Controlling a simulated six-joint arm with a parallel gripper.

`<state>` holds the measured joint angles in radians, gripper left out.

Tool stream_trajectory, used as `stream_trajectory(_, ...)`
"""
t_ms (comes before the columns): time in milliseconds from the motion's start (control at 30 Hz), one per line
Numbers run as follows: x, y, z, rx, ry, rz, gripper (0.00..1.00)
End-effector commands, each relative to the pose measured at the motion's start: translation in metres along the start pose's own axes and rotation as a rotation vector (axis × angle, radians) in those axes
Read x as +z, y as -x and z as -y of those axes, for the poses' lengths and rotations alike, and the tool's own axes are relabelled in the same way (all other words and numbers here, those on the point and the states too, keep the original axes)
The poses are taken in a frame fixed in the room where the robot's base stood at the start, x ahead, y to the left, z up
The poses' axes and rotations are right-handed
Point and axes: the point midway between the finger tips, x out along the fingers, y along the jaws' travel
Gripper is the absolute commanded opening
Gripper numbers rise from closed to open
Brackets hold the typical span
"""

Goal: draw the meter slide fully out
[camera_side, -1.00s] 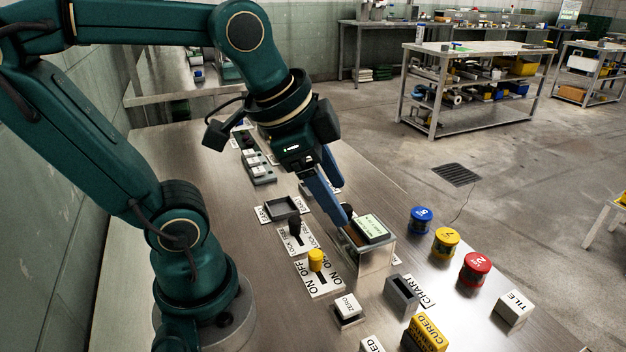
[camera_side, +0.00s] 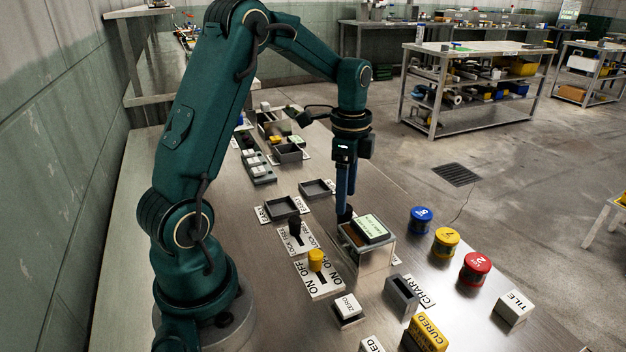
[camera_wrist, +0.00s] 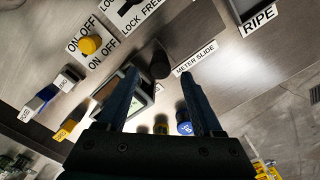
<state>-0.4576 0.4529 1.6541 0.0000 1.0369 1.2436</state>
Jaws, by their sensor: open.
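The meter slide shows in the wrist view as a dark round knob (camera_wrist: 160,66) at one end of the white METER SLIDE label (camera_wrist: 197,57), with a dark flat strip (camera_wrist: 196,30) beside it. My gripper (camera_wrist: 160,74) is open, its two blue fingers on either side of the knob in the picture; I cannot tell if they touch it. The fingertips hide most of the knob there.
The yellow ON/OFF knob (camera_side: 316,260) and black LOCK/FREE lever (camera_side: 294,228) stand left of the box. Empty grey trays (camera_side: 316,189) lie behind. Blue (camera_side: 421,219), yellow (camera_side: 445,242) and red (camera_side: 475,268) cylinders stand on the right.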

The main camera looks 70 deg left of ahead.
Motion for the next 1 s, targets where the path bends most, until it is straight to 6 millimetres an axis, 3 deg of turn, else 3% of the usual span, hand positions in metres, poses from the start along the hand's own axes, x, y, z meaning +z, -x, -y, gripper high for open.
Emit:
stream_trajectory(333,0.0,-0.041,-0.001,0.001,0.001,0.001,0.68)
stream_trajectory(667,0.0,-0.046,0.0,-0.003,0.0,-0.001,0.68)
stream_trajectory(700,0.0,-0.045,0.0,-0.003,0.001,-0.001,0.6)
stream_trajectory(867,0.0,-0.045,0.0,-0.003,0.0,-0.001,0.0)
stream_trajectory(1000,0.0,-0.045,0.0,-0.003,0.0,-0.001,0.0)
